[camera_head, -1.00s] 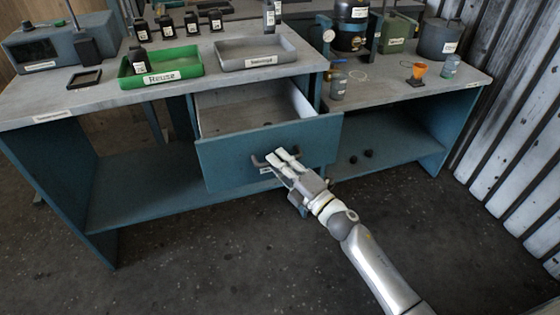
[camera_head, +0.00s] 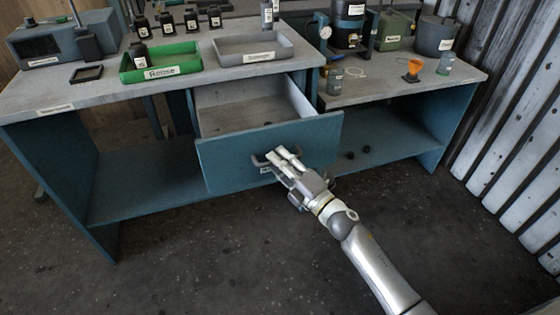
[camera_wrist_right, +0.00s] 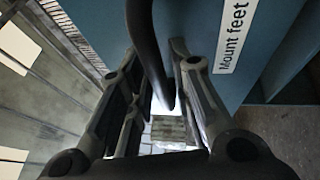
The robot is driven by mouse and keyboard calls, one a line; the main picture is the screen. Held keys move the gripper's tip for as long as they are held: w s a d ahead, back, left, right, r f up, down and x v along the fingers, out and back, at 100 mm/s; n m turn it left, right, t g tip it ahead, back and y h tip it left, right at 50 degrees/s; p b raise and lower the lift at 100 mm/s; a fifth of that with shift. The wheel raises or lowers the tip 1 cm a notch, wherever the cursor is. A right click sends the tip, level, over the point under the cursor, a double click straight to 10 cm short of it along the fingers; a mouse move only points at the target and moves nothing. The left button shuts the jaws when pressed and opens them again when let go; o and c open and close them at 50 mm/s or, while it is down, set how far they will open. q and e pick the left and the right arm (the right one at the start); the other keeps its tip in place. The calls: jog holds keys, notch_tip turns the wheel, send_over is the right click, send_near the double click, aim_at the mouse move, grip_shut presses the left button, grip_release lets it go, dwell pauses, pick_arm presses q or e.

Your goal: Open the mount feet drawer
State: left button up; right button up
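The mount feet drawer (camera_head: 222,166) is a teal-fronted drawer under the workbench. It stands well open, and its grey inside looks empty. Its label "Mount feet" (camera_wrist_right: 232,36) shows in the right wrist view. The dark bar handle (camera_head: 258,161) is on the drawer front and also shows in the right wrist view (camera_wrist_right: 147,45). My right gripper (camera_head: 286,158) is at the handle, with one finger on each side of the bar, and appears closed on it. My left gripper is not in view.
On the bench (camera_head: 60,106) stand a green "Reuse" tray (camera_head: 160,72), a grey tray (camera_head: 262,58) and several dark bottles. A lower bench top (camera_head: 400,86) at right holds an orange funnel cup (camera_head: 413,70) and canisters. Floor in front is clear; a corrugated wall (camera_head: 510,110) is at right.

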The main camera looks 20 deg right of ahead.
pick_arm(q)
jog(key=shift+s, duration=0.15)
pick_arm(e)
jog(key=v, duration=1.2)
